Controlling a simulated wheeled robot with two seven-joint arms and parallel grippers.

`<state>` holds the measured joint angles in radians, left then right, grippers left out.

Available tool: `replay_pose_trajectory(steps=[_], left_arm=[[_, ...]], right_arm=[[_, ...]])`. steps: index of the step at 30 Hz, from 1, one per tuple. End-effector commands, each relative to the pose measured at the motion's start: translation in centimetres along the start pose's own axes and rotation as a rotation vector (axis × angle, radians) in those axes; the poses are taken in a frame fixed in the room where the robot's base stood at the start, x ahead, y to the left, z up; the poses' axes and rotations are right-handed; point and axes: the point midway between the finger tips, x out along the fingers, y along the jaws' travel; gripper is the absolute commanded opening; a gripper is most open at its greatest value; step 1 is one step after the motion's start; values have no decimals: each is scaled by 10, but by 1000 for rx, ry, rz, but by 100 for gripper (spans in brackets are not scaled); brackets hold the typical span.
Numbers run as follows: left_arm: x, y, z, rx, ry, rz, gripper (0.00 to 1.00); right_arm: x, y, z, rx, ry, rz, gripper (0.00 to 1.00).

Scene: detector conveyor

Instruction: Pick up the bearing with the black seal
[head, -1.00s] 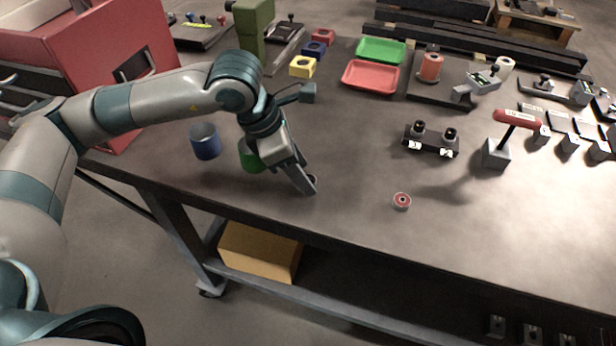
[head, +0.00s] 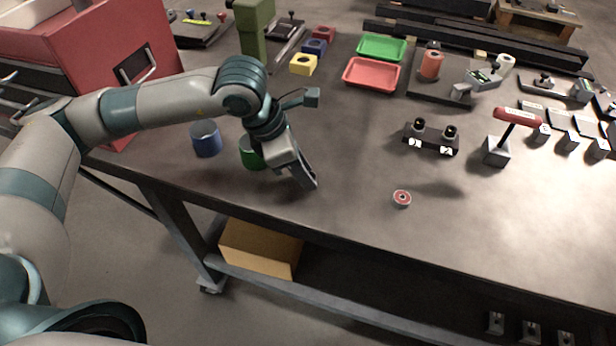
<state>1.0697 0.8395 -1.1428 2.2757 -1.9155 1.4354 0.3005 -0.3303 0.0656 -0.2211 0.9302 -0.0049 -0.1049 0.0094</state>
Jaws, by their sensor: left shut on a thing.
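My left gripper (head: 306,178) points down at the table's near edge, right of the green cup. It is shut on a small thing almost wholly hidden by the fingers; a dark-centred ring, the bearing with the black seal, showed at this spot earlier. A bearing with a red seal (head: 402,198) lies flat on the table to the right, apart from the gripper. My right gripper is not in view.
A blue cup (head: 206,140) and a green cup (head: 250,154) stand left of the gripper. A red tray (head: 371,75) and a green tray (head: 382,48) lie behind. A black two-post fixture (head: 432,140) and a red-handled tool (head: 516,117) stand at right. Mid-table is clear.

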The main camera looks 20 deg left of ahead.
Motion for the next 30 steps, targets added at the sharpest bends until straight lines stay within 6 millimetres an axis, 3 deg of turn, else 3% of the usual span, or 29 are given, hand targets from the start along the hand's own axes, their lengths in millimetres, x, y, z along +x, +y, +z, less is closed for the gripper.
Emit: replay_pose_trajectory(steps=[9,14,16,19,23,26,30], left_arm=[[-4,0,2,1,-2,1,3],[-15,0,7,2,-3,1,3],[-23,1,11,1,-4,3,3],[-37,1,17,2,-4,4,3],[-47,-26,29,9,-5,0,3],[-56,-46,39,10,-5,0,3],[-69,-72,52,9,-5,2,3]], right_arm=[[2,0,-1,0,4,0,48],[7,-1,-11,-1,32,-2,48],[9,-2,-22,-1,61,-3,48],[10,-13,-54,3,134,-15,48],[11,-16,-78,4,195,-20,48],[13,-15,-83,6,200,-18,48],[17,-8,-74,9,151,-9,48]])
